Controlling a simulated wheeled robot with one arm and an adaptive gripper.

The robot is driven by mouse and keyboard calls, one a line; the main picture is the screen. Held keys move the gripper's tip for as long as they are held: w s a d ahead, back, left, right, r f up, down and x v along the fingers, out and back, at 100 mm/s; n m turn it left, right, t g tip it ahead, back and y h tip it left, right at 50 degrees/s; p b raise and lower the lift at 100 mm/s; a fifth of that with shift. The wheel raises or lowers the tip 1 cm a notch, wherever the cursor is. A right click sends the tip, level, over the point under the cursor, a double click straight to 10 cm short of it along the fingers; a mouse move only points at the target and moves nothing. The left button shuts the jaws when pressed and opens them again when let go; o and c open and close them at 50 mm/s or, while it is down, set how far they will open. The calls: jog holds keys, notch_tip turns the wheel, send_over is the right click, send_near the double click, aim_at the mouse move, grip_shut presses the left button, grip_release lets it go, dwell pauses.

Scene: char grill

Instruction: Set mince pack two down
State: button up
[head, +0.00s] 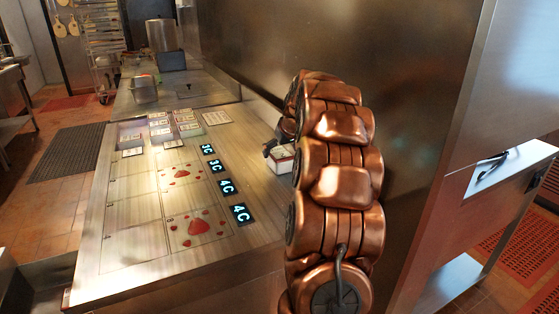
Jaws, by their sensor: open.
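My copper arm comes up from the bottom and hides most of my gripper (276,146); a dark finger shows at its left edge. The gripper is open. A small white pack with a red label (282,160) is right beside and below the finger, at the right side of the steel counter (150,255). The arm covers part of this pack, and I cannot tell whether it touches the gripper. Several similar packs or label cards (172,126) sit grouped at the back of the marked counter area. I cannot read which is pack two.
The counter has outlined zones, two with red blotches (182,175). Displays (226,186) reading 3C and 4C line its right side. A flat white card (216,118), a metal container (145,88) and a tall pot (160,35) are farther back. A steel wall stands behind my arm.

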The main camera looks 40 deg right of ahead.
jog(key=shift+p+x, duration=0.55)
jog(key=shift+x, duration=2.05)
jog(key=shift+c, duration=0.4)
jog(key=c, duration=1.6)
jog(key=shift+o, duration=0.2)
jog(key=shift+r, duration=0.1)
